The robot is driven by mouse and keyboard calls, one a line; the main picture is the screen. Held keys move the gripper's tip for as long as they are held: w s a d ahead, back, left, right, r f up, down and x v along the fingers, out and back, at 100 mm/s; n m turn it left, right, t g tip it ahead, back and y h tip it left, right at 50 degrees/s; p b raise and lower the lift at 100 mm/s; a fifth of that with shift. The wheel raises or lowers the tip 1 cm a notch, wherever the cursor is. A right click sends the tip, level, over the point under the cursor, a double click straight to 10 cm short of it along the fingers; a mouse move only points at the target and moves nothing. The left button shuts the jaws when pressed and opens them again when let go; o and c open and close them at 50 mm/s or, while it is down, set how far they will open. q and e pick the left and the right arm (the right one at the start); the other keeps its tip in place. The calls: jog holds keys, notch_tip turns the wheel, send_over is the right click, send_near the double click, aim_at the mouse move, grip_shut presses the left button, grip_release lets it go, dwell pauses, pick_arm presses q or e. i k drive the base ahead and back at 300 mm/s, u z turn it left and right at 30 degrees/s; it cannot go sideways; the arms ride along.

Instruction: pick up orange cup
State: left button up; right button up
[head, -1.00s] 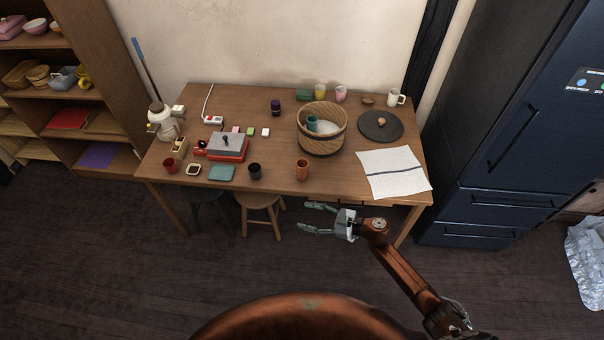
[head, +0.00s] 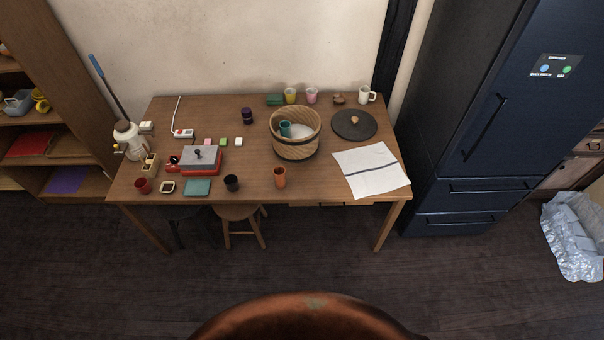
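A wooden basket (head: 295,146) holding a teal cup (head: 285,129) stands behind the orange cup. A dark cup (head: 232,183) is to its left and white paper (head: 371,170) to its right. A stool (head: 240,213) is under the table. A dark fridge (head: 470,120) stands at the right.

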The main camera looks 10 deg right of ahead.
aim_at(278, 171)
jog(key=z, duration=0.45)
jog(key=i, duration=1.1)
